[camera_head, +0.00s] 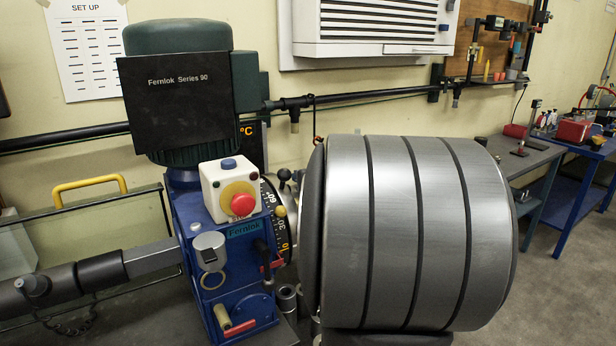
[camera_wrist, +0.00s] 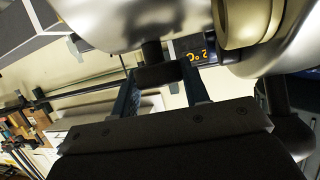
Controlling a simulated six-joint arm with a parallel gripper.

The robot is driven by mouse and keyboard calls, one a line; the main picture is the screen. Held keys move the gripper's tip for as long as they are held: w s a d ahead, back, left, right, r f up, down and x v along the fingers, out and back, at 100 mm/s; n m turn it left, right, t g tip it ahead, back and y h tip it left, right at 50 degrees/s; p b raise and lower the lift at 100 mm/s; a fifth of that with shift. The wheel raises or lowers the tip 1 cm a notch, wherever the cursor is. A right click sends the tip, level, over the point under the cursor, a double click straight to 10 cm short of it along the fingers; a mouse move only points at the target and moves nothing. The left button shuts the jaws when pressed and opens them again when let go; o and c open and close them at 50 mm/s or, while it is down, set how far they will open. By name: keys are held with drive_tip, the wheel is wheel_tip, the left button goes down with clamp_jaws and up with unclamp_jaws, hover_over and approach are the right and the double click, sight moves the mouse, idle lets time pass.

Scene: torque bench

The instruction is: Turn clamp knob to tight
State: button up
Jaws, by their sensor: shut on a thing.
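In the wrist view a dark round knob (camera_wrist: 156,75) on a short dark stem sits between the two fingers of my gripper (camera_wrist: 164,68). The fingers stand on either side of it and are shut on it. I take it as the clamp knob; no mark shows how tight it is. In the head view the blue machine (camera_head: 225,290), labelled Fernlok, carries a dark dial (camera_head: 283,232) with white and orange figures. My gripper does not show there, and I cannot make out the held knob.
The machine has a dark green motor (camera_head: 180,42), a red stop button (camera_head: 238,199) on a white box and a red-handled crank (camera_head: 240,328). A dark rail (camera_head: 350,97) runs along the wall behind. A blue bench (camera_head: 570,150) stands at the right, beyond open floor.

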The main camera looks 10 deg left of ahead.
idle(0.3)
drive_tip(key=o, duration=0.7)
drive_tip(key=v, duration=1.7)
drive_tip(key=shift+s, duration=0.35)
drive_tip(key=shift+o, duration=0.4)
